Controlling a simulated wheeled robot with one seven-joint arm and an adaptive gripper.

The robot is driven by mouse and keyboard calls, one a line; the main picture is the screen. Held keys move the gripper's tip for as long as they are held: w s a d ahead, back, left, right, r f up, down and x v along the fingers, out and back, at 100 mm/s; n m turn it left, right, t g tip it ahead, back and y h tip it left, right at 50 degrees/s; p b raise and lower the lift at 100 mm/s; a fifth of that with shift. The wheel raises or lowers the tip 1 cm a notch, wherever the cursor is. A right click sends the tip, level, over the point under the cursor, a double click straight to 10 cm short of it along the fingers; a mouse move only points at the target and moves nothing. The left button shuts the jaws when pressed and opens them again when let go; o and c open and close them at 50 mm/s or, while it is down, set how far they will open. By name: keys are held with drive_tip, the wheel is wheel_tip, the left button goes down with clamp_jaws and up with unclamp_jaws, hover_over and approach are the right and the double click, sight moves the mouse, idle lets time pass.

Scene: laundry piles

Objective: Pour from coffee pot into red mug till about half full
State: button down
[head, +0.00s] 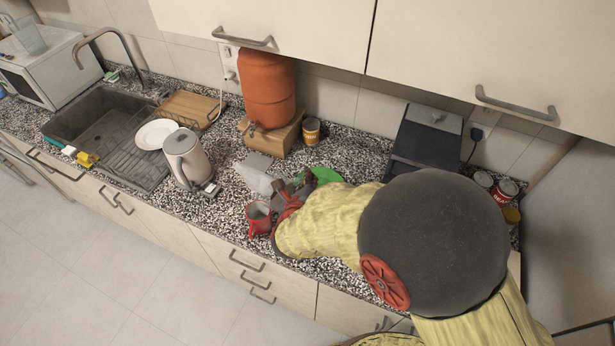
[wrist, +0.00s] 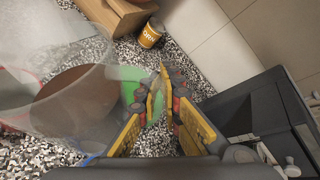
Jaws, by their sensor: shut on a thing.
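The clear coffee pot (wrist: 60,112), with brown liquid inside, fills the left of the wrist view and looks tilted. In the head view a pale, see-through shape that looks like the pot (head: 257,174) is beside my gripper (head: 296,192). My gripper (wrist: 163,88) is shut on the pot, seemingly at its handle, though the contact is hard to make out. The red mug (head: 259,218) stands on the counter near the front edge, just in front of the pot and left of my wrist. The level inside the mug cannot be told.
A green plate (head: 327,176) lies behind my gripper. A kettle (head: 184,158) stands left of the mug. A terracotta dispenser (head: 267,88) on a wooden stand and a small can (head: 311,131) are behind. A dark appliance (head: 427,140) stands to the right. Cabinets (head: 290,22) hang above.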

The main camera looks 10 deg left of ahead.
drive_tip(key=shift+a+r+n+h+p, duration=0.8)
drive_tip(key=shift+a+n+h+p, duration=0.25)
drive_tip(key=shift+p, duration=1.6)
idle(2.8)
drive_tip(key=y+b, duration=0.1)
drive_tip(key=b, duration=0.2)
drive_tip(key=shift+s+d+f+t+b, duration=0.1)
drive_tip(key=shift+d+f+t+b, duration=0.2)
drive_tip(key=shift+d+b, duration=0.1)
drive_tip(key=w+d+f+m+y+b, duration=0.1)
drive_tip(key=d+f+m+y+b, duration=0.4)
drive_tip(key=b, duration=2.6)
drive_tip(key=d+f+m, duration=0.1)
drive_tip(key=d+m, duration=0.1)
drive_tip(key=d, duration=0.3)
drive_tip(key=shift+g, duration=0.4)
